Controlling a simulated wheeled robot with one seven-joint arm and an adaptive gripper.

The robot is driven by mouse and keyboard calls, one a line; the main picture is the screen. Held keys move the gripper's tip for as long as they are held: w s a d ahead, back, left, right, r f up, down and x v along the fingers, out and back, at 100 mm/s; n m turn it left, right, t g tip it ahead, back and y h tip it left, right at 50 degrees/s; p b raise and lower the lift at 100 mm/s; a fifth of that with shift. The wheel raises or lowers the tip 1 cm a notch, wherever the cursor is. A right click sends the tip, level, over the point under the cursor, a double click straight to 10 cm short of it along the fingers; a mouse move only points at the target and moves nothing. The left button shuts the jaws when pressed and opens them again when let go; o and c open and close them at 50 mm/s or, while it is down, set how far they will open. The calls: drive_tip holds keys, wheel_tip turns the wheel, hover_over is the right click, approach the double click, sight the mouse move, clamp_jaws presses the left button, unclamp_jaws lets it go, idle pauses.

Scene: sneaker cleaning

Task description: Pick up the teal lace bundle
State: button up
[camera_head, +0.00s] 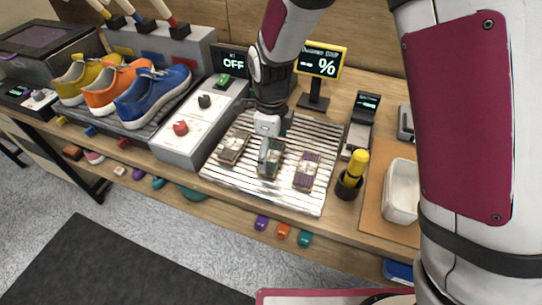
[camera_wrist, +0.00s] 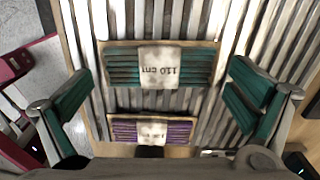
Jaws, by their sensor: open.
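The teal lace bundle (camera_head: 269,163) lies on a silver slatted rack (camera_head: 313,125), the middle one of three bundles. In the wrist view the teal bundle (camera_wrist: 122,66) has a white paper band reading "110 cm" across its middle. My gripper (camera_head: 268,142) is just above it, pointing down. In the wrist view my gripper (camera_wrist: 160,88) has its fingers spread wide at left and right, with the bundle ahead between them and clear space on both sides. Nothing is held. The gripper hides part of the bundle in the head view.
A purple bundle (camera_head: 307,171) lies to the right and a pale brown-edged bundle (camera_head: 233,148) to the left. A control box (camera_head: 193,126) with a red knob borders the rack's left side. A yellow-handled tool in a black cup (camera_head: 349,182) and a white tub (camera_head: 400,192) stand right.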

drive_tip(key=shift+f, duration=0.8)
drive_tip(key=shift+c, duration=0.6)
drive_tip(key=c, duration=0.7)
